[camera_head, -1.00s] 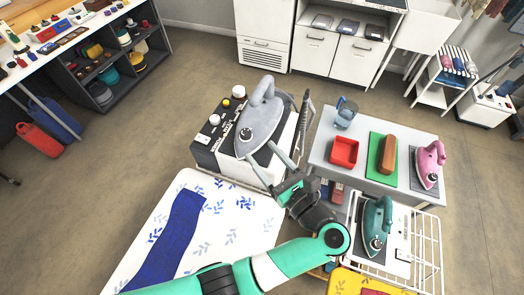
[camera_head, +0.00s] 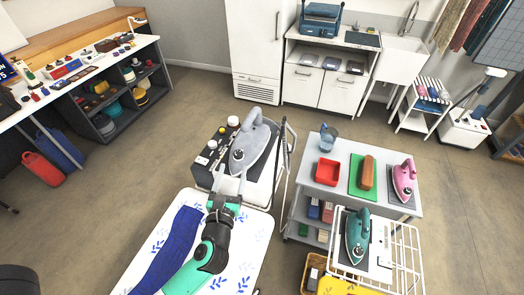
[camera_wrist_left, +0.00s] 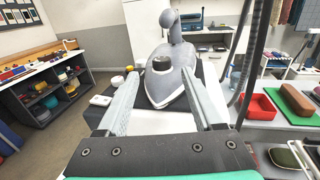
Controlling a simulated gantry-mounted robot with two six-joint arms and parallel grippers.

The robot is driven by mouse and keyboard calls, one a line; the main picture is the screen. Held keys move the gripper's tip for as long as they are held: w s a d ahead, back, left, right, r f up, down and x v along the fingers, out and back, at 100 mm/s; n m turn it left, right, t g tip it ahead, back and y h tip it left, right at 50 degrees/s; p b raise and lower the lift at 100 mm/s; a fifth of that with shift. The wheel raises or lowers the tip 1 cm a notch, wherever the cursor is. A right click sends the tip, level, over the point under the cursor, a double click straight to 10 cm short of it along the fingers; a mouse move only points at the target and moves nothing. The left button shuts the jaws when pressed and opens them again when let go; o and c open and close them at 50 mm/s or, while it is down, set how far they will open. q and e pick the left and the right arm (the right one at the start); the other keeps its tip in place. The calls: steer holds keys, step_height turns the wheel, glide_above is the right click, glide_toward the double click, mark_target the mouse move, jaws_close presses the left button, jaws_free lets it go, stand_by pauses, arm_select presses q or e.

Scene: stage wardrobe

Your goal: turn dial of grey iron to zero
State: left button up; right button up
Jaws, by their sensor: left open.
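The grey iron (camera_head: 256,141) rests on the black and white steam station (camera_head: 205,177), its nose toward me. Its dark dial (camera_head: 239,154) sits low on the body near the nose; it also shows in the left wrist view (camera_wrist_left: 162,64). The dial's marks are too small to read. My left gripper (camera_head: 229,172) is open and empty, just in front of the iron's nose. In the left wrist view its two fingers (camera_wrist_left: 160,84) lie either side of the nose, with the dial beyond and between them. I cannot tell whether they touch it. My right gripper is not in view.
The ironing board (camera_head: 249,250) with blue cloth (camera_head: 180,235) lies below my left arm. A grey cart (camera_head: 325,180) to the right holds a red tray (camera_head: 326,170), a pink iron (camera_head: 404,177) and a brown block. A teal iron (camera_head: 357,238) stands on a white rack. A hose rises beside the station.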

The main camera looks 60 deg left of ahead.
mark_target(239, 150)
arm_select(q)
steer(key=x, duration=1)
steer(key=shift+w+a+b, duration=0.2)
steer(key=shift+w+b, duration=0.1)
steer(key=shift+w, duration=0.1)
jaws_close()
